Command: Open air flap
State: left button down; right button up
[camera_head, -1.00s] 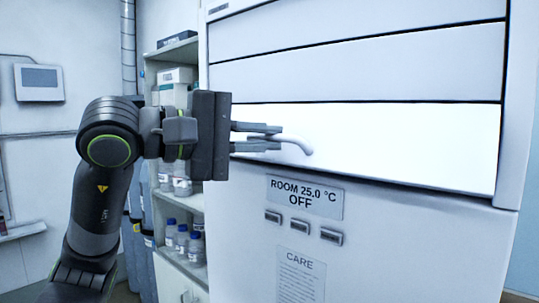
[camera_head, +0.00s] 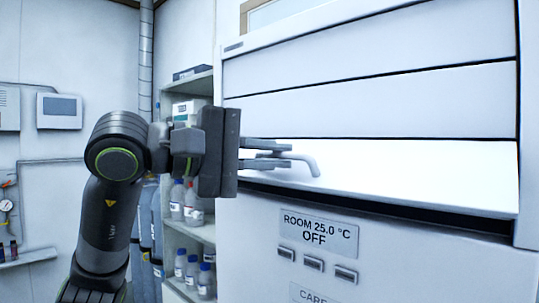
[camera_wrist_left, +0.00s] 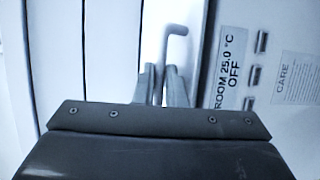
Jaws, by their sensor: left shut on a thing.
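The air flap (camera_head: 420,170) is the lowest white panel on the front of the white cabinet. A dark gap shows below its bottom edge, widest to the right. A light grey bent handle (camera_head: 308,163) sticks out at the flap's left end. My left gripper (camera_head: 284,154) is shut on this handle, its fingers above and below it. In the left wrist view, the bent end of the handle (camera_wrist_left: 176,32) stands out beyond the fingertips (camera_wrist_left: 165,78). My right gripper is not in view.
Below the flap is a panel with a sign (camera_head: 319,231) reading "ROOM 25.0 °C OFF" and small buttons (camera_head: 314,263). Left of the cabinet, behind my arm, stands a shelf (camera_head: 190,235) with bottles. A wall box (camera_head: 60,111) hangs at far left.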

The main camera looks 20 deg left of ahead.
pick_arm(q)
jog(key=c, duration=1.8)
grip_release()
jog(key=shift+w, duration=0.1)
jog(key=o, duration=0.3)
jog(key=shift+w+d+f, duration=0.1)
jog(key=shift+w+d, duration=0.05)
jog(key=shift+w, duration=0.15)
jog(key=shift+s, duration=0.15)
jog(key=shift+s+a+b, duration=0.3)
jog(key=shift+a+b, duration=0.1)
jog(key=shift+a, duration=0.05)
jog(key=shift+b+v, duration=3.85)
jog(key=shift+v, duration=4.3)
jog(key=shift+d, duration=0.1)
